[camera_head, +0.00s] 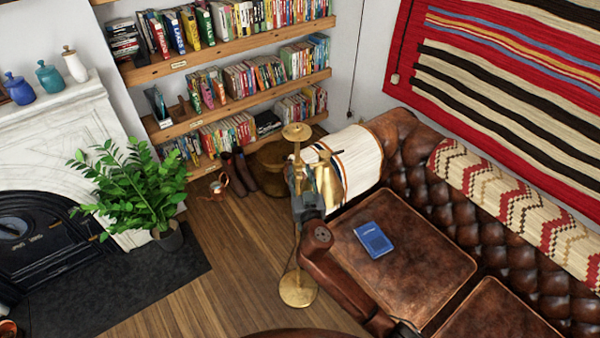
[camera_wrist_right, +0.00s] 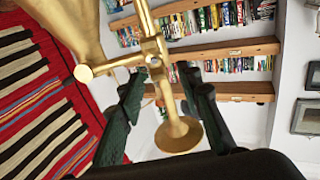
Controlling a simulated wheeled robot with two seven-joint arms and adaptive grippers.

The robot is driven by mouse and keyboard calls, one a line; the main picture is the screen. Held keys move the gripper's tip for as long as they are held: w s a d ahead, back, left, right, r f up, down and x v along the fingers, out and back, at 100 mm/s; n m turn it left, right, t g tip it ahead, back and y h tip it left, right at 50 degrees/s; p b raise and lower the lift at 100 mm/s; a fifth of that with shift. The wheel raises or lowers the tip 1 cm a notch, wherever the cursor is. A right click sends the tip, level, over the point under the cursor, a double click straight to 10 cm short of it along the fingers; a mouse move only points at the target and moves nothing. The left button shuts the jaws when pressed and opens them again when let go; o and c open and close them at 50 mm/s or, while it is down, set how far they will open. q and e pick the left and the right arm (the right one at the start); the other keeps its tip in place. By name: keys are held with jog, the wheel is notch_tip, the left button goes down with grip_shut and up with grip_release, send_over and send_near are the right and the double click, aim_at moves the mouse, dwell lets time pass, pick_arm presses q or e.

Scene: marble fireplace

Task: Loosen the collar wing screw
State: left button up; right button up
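A brass floor stand (camera_head: 297,288) rises from a round foot to a small disc (camera_head: 296,130), with a brass shade (camera_head: 328,188) near its top. In the right wrist view, a brass collar (camera_wrist_right: 153,50) joins the post and a side rod with a rounded end (camera_wrist_right: 83,73). I cannot clearly tell the wing screw from the other collar parts. My right gripper (camera_head: 302,175) is at the upper stand. Its dark fingers (camera_wrist_right: 160,85) are open, with the post and disc between them in the picture; I see no clear contact. My left gripper is not in view.
A brown leather sofa (camera_head: 400,245) with a blue book (camera_head: 373,239) lies right of the stand. Bookshelves (camera_head: 235,85) stand behind. A potted plant (camera_head: 135,185) and a marble fireplace (camera_head: 60,130) are at left. The wooden floor (camera_head: 225,265) left of the stand is clear.

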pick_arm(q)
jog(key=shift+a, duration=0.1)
pick_arm(e)
jog(key=shift+c, duration=0.7)
jog(key=shift+w, duration=0.1)
jog(key=c, duration=0.3)
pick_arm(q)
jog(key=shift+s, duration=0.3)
pick_arm(e)
grip_shut()
jog(key=n, duration=0.3)
jog(key=shift+a+n, duration=0.3)
jog(key=shift+a, duration=0.1)
jog(key=n, duration=0.3)
jog(key=shift+a+f+n, duration=0.2)
jog(key=shift+a+n, duration=0.1)
jog(key=shift+a, duration=0.05)
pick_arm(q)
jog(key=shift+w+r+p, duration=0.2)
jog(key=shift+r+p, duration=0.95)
pick_arm(e)
jog(key=n, duration=0.3)
jog(key=f+n, duration=0.1)
jog(key=n, duration=0.3)
jog(key=a+f+n, duration=0.1)
jog(key=n, duration=0.2)
jog(key=shift+s+n, duration=0.25)
jog(key=shift+n, duration=0.15)
